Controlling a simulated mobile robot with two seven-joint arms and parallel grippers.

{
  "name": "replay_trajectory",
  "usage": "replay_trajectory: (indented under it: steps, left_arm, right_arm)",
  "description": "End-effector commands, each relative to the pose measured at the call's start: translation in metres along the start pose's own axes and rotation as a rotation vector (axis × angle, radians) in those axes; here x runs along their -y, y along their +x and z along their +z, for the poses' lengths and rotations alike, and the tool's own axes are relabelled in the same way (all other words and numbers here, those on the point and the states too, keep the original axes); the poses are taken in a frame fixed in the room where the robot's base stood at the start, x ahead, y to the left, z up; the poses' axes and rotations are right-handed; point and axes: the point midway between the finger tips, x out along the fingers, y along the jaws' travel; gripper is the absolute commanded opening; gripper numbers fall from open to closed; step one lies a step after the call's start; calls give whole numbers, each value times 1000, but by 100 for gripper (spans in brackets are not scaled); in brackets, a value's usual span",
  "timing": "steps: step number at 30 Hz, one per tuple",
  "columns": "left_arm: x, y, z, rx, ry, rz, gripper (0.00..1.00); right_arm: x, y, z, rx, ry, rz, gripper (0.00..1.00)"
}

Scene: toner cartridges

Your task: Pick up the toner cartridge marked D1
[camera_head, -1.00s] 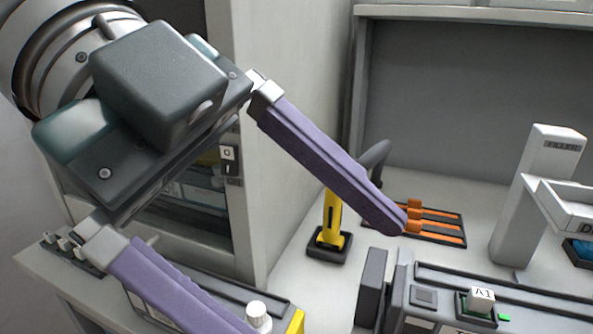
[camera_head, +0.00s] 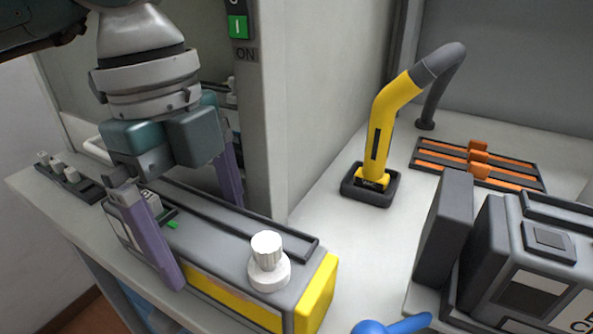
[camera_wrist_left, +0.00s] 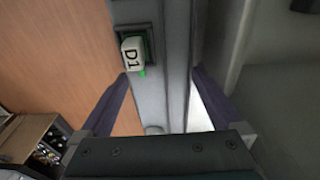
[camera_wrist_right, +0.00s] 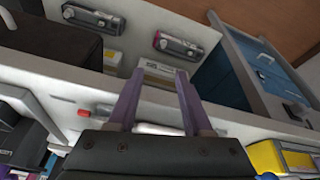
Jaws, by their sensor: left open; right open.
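The toner cartridge marked D1 (camera_head: 222,262) is a long grey body with a yellow band, a yellow end and a white knob, lying on the bench. Its white D1 block with a green tab (camera_wrist_left: 132,55) shows in the left wrist view. My left gripper (camera_head: 205,245) is open, with one purple finger on the near side of the cartridge and the other on the far side. In the left wrist view the cartridge runs between the two fingers. Whether they touch it cannot be told. My right gripper (camera_wrist_right: 155,85) is open and empty, away from the cartridge, facing panels and a shelf.
A yellow handled tool (camera_head: 388,125) stands in a black base on the bench. A black rack with orange slides (camera_head: 478,165) lies behind it. A dark grey machine (camera_head: 520,260) is at the right. A cabinet with a green switch (camera_head: 238,27) stands close behind my left gripper.

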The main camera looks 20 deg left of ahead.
Motion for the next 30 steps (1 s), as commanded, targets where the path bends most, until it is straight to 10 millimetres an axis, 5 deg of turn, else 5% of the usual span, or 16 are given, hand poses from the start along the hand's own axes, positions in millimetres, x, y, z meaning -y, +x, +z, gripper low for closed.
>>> replay_trajectory:
  steps: [6,14,30]
  left_arm:
    - [-1,29,1,-1,1,1,100]
    - [-1,30,1,0,2,0,99]
    - [-1,30,1,-1,2,0,38]
  right_arm:
    - [0,4,1,0,0,0,50]
    - [0,4,1,0,0,0,50]
    - [0,4,1,-1,-1,0,50]
